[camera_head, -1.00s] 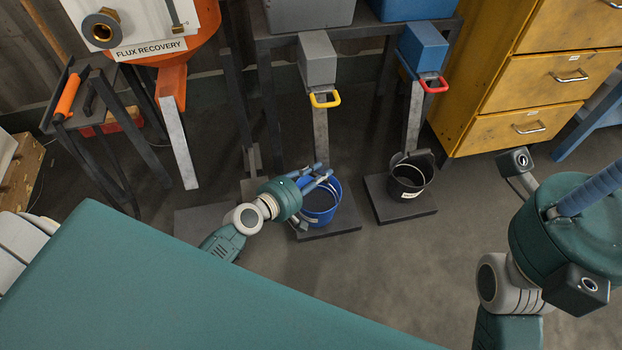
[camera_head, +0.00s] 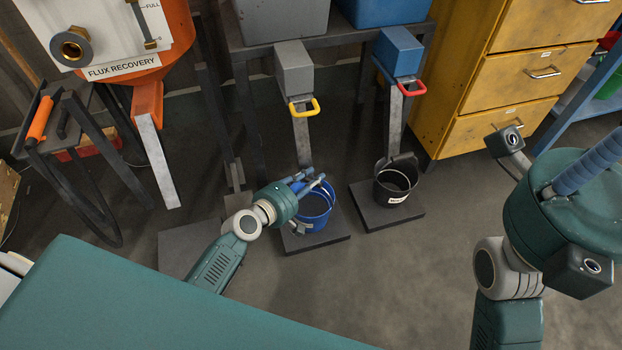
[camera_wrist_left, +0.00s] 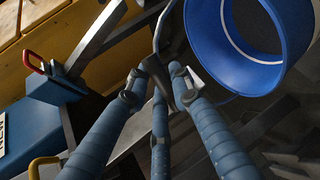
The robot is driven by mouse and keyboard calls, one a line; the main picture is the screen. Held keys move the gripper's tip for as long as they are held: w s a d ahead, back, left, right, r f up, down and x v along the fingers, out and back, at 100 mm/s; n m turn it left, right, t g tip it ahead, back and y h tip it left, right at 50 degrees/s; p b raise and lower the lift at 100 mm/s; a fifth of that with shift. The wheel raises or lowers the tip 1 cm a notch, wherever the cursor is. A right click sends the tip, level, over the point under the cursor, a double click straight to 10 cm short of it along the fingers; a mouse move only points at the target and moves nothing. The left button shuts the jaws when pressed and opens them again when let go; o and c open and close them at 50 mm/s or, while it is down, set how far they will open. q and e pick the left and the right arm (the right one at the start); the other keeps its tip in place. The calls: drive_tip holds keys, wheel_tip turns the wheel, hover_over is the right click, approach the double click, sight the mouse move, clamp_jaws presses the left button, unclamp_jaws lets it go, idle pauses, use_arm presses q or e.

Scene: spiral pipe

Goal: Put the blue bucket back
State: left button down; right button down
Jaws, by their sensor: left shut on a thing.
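The blue bucket (camera_head: 314,207) is at the dark plate (camera_head: 328,239) under the grey chute with the yellow handle (camera_head: 304,108). I cannot tell whether it rests on the plate or hangs just above it. My left gripper (camera_head: 316,182) reaches in from the left at the bucket's rim. In the left wrist view the fingers (camera_wrist_left: 165,85) are closed together at the bucket's thin handle, with the open blue bucket (camera_wrist_left: 222,40) beside them at the upper right. My right arm shows at the right edge; its fingertips are out of sight.
A black bucket (camera_head: 394,184) stands on its own plate (camera_head: 397,218) to the right, under the blue chute with the red handle (camera_head: 411,88). A bare plate (camera_head: 185,251) lies to the left. A yellow drawer cabinet (camera_head: 520,80) stands at the back right. The floor in front is clear.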

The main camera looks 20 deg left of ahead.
use_arm(q)
drive_tip(key=shift+w+r, duration=0.1)
drive_tip(key=shift+r, duration=0.05)
drive_tip(key=c, duration=1.8)
unclamp_jaws()
drive_tip(key=shift+f, duration=0.25)
drive_tip(key=shift+r, duration=0.1)
